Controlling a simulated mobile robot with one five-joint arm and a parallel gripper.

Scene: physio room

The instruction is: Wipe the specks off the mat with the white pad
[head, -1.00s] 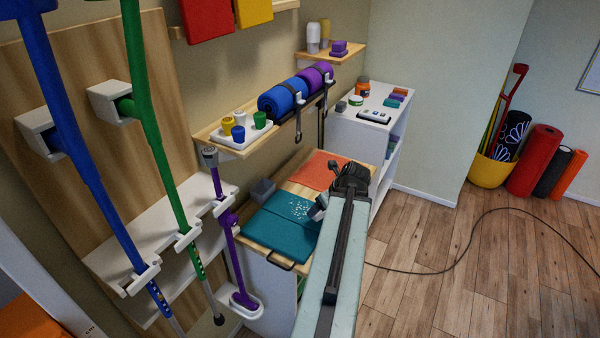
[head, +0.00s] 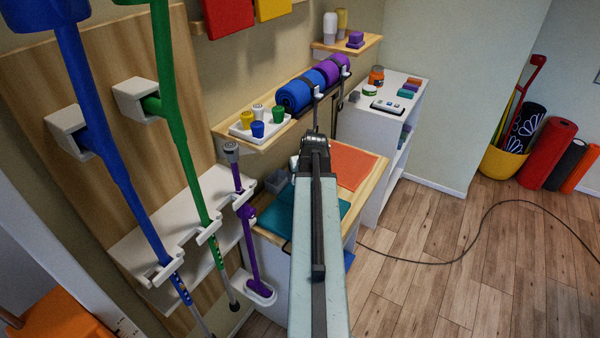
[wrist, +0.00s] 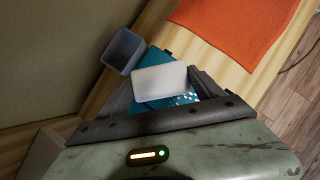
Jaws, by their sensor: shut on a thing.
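The white pad (wrist: 160,81) is held between the dark fingers of my gripper (wrist: 165,92) in the wrist view, which are shut on it. The teal mat (wrist: 150,60) lies below and behind the pad, with white specks (wrist: 186,98) showing at the pad's lower right edge. In the head view my arm covers much of the teal mat (head: 272,218), and its specks are hidden. My gripper (head: 314,145) points away from me there, and the pad is hidden. I cannot tell whether the pad touches the mat.
A grey open bin (wrist: 123,51) stands close to the mat's left side. An orange mat (head: 355,165) lies farther along the wooden bench top. A wall shelf (head: 240,132) with cups and rolls hangs at the left.

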